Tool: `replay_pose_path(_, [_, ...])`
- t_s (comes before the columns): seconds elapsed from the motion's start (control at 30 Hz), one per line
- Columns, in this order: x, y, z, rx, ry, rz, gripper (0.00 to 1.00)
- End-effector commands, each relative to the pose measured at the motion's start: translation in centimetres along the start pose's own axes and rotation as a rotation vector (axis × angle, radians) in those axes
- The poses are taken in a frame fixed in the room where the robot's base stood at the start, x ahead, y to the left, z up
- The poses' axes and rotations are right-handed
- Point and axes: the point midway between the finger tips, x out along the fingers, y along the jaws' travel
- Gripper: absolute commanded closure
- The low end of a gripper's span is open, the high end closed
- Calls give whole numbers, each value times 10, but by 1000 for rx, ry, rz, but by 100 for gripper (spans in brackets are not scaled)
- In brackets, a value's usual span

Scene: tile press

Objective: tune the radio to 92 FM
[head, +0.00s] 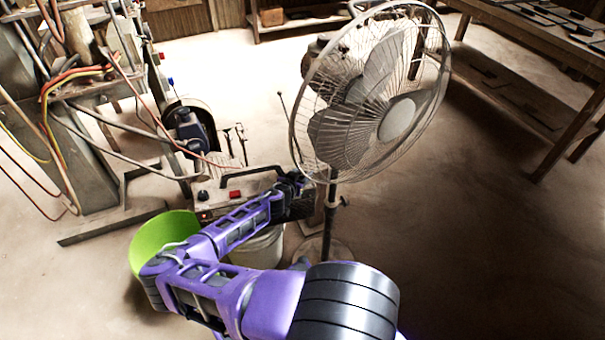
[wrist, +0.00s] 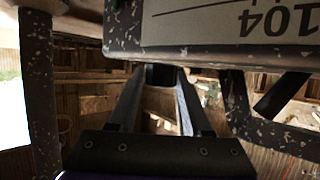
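My gripper (head: 298,186) is at the radio's right end. In the wrist view its two fingers (wrist: 163,76) stand apart under the panel edge. A dark shape lies between their tips; I cannot tell whether they grip it. No tuning needle shows.
A large standing fan (head: 370,95) is close behind and right of my gripper. A green bowl-like container (head: 150,236) is at the left of the radio. Machinery with loose cables (head: 95,90) stands at the left. The floor at the right is clear up to a workbench (head: 545,40).

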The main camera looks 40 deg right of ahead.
Motion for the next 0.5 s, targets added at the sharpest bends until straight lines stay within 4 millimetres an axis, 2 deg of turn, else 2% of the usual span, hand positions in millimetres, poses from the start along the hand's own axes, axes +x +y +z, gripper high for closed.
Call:
replay_pose_path(0.03, [0, 0, 0, 0, 0, 0, 62])
replay_pose_path(0.23, [0, 0, 0, 0, 0, 0, 98])
replay_pose_path(0.5, [0, 0, 0, -3, 0, -8, 100])
